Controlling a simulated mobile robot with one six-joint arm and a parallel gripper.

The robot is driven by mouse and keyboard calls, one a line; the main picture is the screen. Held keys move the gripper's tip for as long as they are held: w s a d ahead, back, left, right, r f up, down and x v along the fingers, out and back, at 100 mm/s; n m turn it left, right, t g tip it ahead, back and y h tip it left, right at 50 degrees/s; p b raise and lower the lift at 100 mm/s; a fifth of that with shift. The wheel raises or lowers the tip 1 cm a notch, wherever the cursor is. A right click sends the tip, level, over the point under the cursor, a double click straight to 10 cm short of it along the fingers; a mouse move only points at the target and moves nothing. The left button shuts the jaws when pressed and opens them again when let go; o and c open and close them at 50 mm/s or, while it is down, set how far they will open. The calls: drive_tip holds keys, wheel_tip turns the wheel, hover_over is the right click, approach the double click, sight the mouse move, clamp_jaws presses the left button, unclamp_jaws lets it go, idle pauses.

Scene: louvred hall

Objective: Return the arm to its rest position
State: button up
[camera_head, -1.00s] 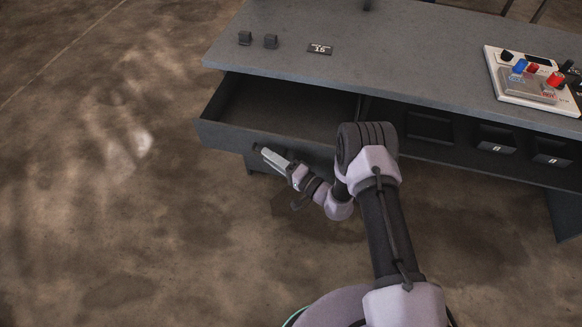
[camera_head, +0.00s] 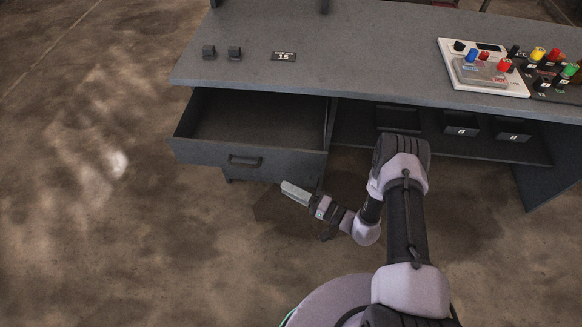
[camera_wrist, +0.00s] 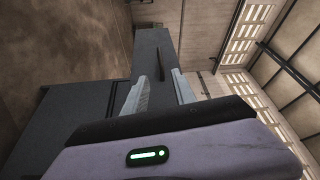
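My gripper (camera_head: 294,192) hangs in front of the desk, to the right of and apart from the drawer handle (camera_head: 245,161) in the head view. In the wrist view my gripper (camera_wrist: 160,88) shows its two pale fingers spread apart, with nothing held between them. My arm is bent at the elbow, with the forearm folded back down and to the left in the head view.
The grey desk (camera_head: 370,50) has its left drawer (camera_head: 185,140) pulled out and visibly empty. On top are two small dark blocks, a "15" plate (camera_head: 284,57) and a white control panel (camera_head: 447,57) with coloured knobs. Floor at left is clear.

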drive_tip(key=s+a+r+n+g+h, duration=0.15)
drive_tip(key=r+g, duration=0.25)
drive_tip(key=r, duration=0.4)
drive_tip(key=s+r+n+g+h, duration=0.1)
drive_tip(key=s+r+n+g, duration=0.15)
drive_tip(key=r, duration=0.65)
drive_tip(key=s+a+r+n+g+h, duration=0.1)
drive_tip(key=s+r+g, duration=0.1)
drive_tip(key=r+g, duration=0.45)
drive_tip(key=s+d+r+m+t+h, duration=0.6)
drive_tip(key=s+d+r+t+h, duration=0.4)
drive_tip(key=s+d+r, duration=0.3)
wheel_tip(320, 180, up, 2)
drive_tip(key=shift+d+r+h, duration=0.1)
drive_tip(key=shift+d+h, duration=0.55)
drive_tip(key=shift+d, duration=0.2)
